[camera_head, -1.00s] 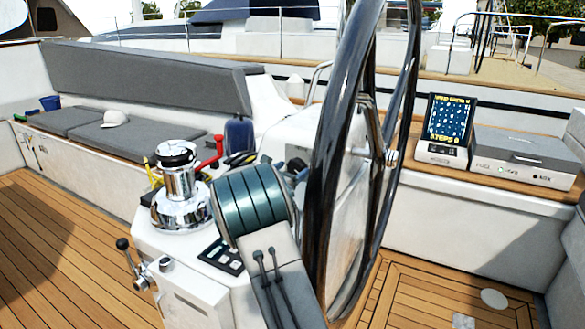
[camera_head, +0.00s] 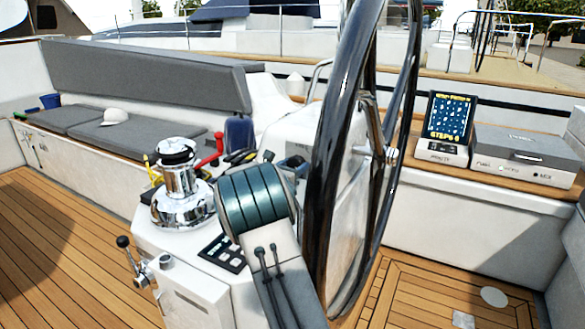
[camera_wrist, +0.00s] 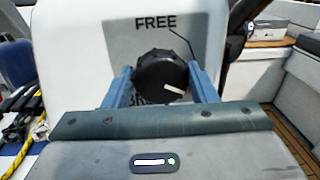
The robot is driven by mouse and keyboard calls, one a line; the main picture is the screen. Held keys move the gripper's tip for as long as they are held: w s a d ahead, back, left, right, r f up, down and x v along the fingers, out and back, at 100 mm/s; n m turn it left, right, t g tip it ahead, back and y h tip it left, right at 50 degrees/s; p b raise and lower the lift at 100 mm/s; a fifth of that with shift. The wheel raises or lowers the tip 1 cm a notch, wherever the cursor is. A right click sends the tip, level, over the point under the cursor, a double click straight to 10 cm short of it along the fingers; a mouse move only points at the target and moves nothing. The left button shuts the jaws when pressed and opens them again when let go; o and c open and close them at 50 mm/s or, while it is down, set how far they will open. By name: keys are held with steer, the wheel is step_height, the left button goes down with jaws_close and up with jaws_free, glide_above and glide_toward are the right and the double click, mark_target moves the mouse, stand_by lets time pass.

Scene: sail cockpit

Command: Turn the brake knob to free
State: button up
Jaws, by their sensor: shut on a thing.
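The brake knob (camera_wrist: 160,72) is round and black with a white pointer mark, in the middle of the wrist view. The mark points to the right and slightly down. The word FREE (camera_wrist: 156,23) stands above the knob, with a thin dark line slanting down to its right. A second label below the knob is mostly hidden by the knob and my gripper. My gripper (camera_wrist: 163,82) has a blue finger on each side of the knob and is shut on it. In the head view my arm hides the knob.
The large black steering wheel (camera_head: 335,140) stands close to the right of my arm. A chrome winch (camera_head: 178,185) and a red handle (camera_head: 209,150) are to the left. A lever (camera_head: 130,257) sticks out at lower left. The teak floor (camera_head: 60,260) is open at left.

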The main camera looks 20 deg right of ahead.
steer(key=shift+f+b, duration=0.15)
steer(key=shift+b, duration=0.15)
steer(key=n+b, duration=0.3)
steer(key=shift+f, duration=0.1)
steer(key=n+t+b, duration=0.1)
steer(key=n, duration=0.2)
steer(key=shift+b, duration=0.35)
steer(key=n, duration=0.3)
steer(key=shift+y+b, duration=0.3)
steer(key=shift+b, duration=0.1)
steer(key=n, duration=0.4)
steer(key=shift+n+t, duration=0.3)
steer(key=n+y+p, duration=0.1)
steer(key=n+p, duration=0.2)
steer(key=n, duration=0.3)
steer(key=shift+n+t, duration=0.3)
steer(key=shift+n, duration=0.1)
steer(key=n+p, duration=0.3)
steer(key=n, duration=0.2)
steer(key=shift+y, duration=0.4)
steer(key=shift+f, duration=0.1)
